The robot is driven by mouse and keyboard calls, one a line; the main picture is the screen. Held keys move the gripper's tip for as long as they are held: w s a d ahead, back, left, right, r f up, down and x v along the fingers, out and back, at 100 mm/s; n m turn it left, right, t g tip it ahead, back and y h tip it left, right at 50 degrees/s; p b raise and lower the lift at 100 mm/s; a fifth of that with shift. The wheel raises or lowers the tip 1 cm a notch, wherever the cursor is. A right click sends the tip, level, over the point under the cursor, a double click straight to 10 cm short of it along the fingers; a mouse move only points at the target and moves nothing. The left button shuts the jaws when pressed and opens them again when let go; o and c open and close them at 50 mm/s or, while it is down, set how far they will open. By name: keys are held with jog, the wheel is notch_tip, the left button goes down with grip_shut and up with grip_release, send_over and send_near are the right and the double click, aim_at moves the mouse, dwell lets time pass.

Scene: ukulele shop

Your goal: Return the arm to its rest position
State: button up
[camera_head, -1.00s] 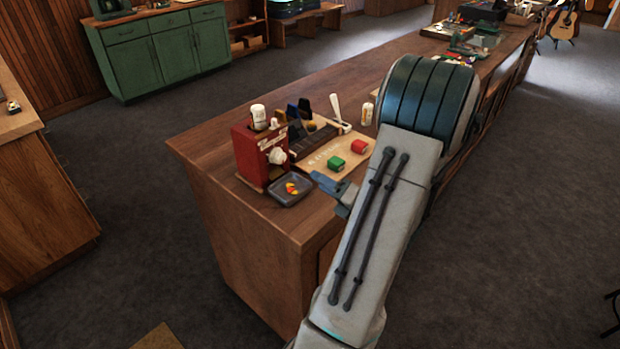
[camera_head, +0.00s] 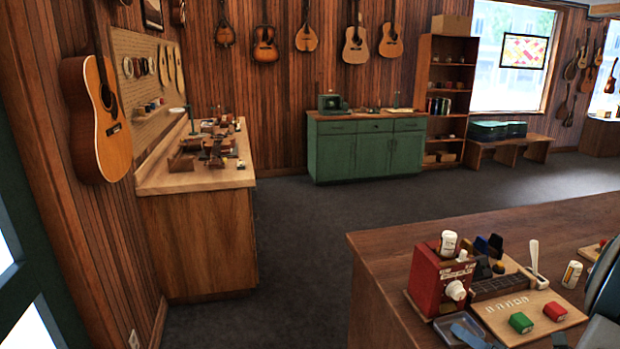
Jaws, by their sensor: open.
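My arm (camera_head: 603,318) shows only in part at the lower right edge, over the brown counter (camera_head: 385,262). My gripper (camera_head: 508,338) is at the bottom edge, cut off by the frame. Its blue-grey fingers are apart with nothing seen between them. One finger overlaps the small dark tray (camera_head: 447,322) in the picture; I cannot tell whether it touches. The rest of the arm is out of view.
A wooden workbench (camera_head: 195,182) and green cabinet (camera_head: 365,153) stand beyond open grey floor (camera_head: 300,230).

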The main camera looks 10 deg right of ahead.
jog(key=s+a+r+n+g+y, duration=0.1)
jog(key=a+n+g+y, duration=0.1)
jog(key=a+n+g, duration=0.6)
jog(key=s+a+n+g+y, duration=0.2)
jog(key=a+n+g, duration=0.2)
jog(key=a+n, duration=0.75)
jog(key=s+a+r+n+h, duration=0.2)
jog(key=n+h, duration=0.3)
jog(key=n, duration=0.6)
jog(key=s+a+r+n+h, duration=0.2)
jog(key=n+h, duration=0.3)
jog(key=n, duration=0.6)
jog(key=shift+s+r, duration=0.35)
jog(key=shift+s, duration=0.05)
jog(key=shift+a, duration=0.1)
